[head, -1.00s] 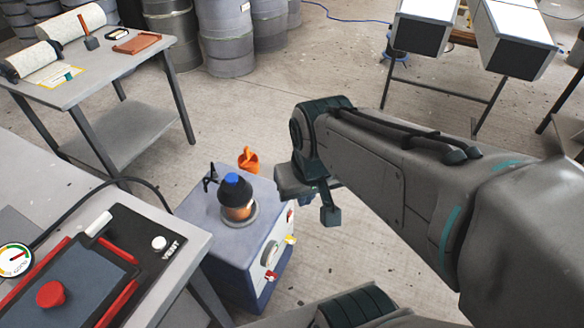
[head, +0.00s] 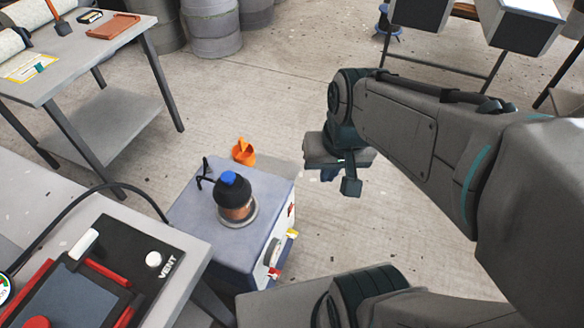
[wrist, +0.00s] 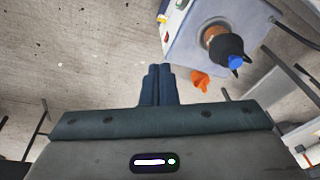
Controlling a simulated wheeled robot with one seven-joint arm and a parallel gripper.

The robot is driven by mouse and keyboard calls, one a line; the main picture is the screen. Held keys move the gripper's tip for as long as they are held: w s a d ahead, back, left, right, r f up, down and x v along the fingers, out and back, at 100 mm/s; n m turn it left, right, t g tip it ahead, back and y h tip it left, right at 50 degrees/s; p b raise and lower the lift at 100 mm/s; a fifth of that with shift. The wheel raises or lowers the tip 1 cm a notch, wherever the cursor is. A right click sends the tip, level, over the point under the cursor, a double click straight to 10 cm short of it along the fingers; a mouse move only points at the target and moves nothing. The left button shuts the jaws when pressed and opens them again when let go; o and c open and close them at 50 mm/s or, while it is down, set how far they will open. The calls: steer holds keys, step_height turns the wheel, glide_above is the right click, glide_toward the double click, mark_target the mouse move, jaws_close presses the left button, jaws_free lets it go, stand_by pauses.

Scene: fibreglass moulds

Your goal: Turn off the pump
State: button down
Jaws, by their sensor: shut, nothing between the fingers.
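The pump (head: 262,190) is a blue-grey box on the floor with a black, blue-capped fitting (head: 232,192) on top. It shows at the upper right of the wrist view (wrist: 182,45).
An orange cup-like thing (head: 243,152) is by the pump's far edge. A bench with a VENT panel (head: 145,250) stands at the left front. A grey table (head: 110,50) and barrels (head: 209,30) stand behind. The floor right of the pump is open.

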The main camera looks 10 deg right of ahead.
steer(key=w+d+f+m+t+y+b, duration=0.1)
steer(key=w+d+f+m+y+b, duration=0.1)
steer(key=f+m+b, duration=0.5)
steer(key=w+d+f+m+t+y+b, duration=0.1)
steer(key=w+d+f+m+y+b, duration=0.2)
steer(key=f, duration=1.7)
steer(key=w+d+f+m+t+y+b, duration=0.1)
steer(key=w+d+f+m+y+b, duration=0.2)
steer(key=f+m+b, duration=1)
steer(key=w+d+f+b, duration=0.1)
steer(key=w+d+b, duration=0.1)
steer(key=w+b, duration=0.2)
steer(key=shift+w+d+b, duration=0.2)
steer(key=shift+w+b, duration=0.15)
steer(key=shift+f, duration=0.15)
steer(key=b, duration=0.5)
glide_toward(291, 211)
steer(key=w+a+f, duration=0.3)
steer(key=f, duration=0.3)
steer(key=shift+w, duration=0.35)
